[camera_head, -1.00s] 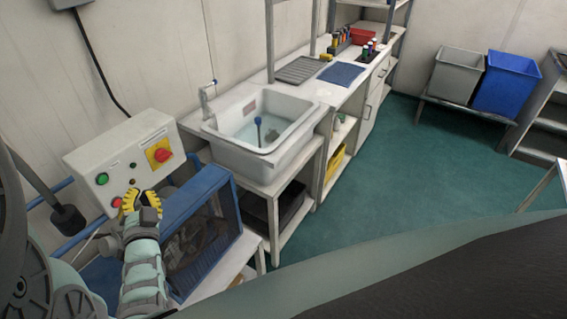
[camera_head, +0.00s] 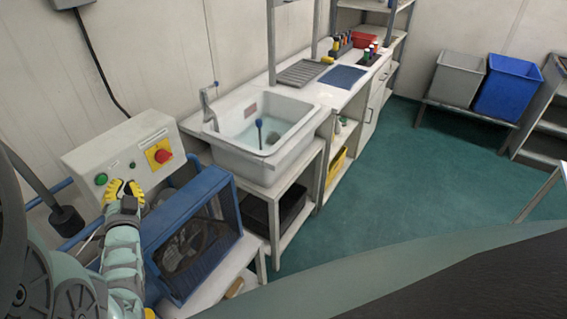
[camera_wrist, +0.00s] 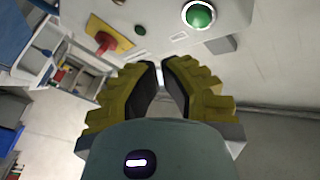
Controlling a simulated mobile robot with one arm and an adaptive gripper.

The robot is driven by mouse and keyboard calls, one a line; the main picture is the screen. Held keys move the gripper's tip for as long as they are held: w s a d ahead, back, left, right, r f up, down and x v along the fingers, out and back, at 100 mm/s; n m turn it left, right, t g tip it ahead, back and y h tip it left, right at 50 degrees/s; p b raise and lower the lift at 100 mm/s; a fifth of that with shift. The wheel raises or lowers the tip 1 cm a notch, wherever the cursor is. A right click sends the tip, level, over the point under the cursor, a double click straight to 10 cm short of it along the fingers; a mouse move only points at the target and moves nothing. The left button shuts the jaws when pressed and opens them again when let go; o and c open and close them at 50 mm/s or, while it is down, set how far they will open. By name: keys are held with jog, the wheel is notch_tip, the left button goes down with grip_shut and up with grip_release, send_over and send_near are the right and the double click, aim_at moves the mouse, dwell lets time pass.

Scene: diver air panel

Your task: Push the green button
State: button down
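The green button (camera_head: 101,179) is on the left of the sloped face of a light grey control box (camera_head: 122,150) in the head view. In the wrist view the green button (camera_wrist: 198,14) is round with a pale rim, at the top, right of the fingertips and apart from them in the picture. My gripper (camera_head: 124,183) is in front of the box's lower edge, just right of the green button in the head view. In the wrist view its yellow fingers (camera_wrist: 161,66) converge, with tips almost together and nothing held. I cannot tell the distance to the panel.
A red knob on a yellow plate (camera_head: 159,154) is right of the green button. A blue caged machine (camera_head: 200,235) stands below the box, close to my arm. A sink (camera_head: 262,130) is to the right. The green floor (camera_head: 420,190) is open further right.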

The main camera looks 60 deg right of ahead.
aim_at(102, 180)
jog(key=shift+w+b, duration=0.85)
jog(key=shift+w, duration=0.5)
jog(key=shift+w+f, duration=0.1)
dwell(0.5)
jog(key=shift+w+a+b, duration=0.1)
jog(key=shift+w+b, duration=0.15)
jog(key=shift+b, duration=0.25)
jog(key=shift+w, duration=0.1)
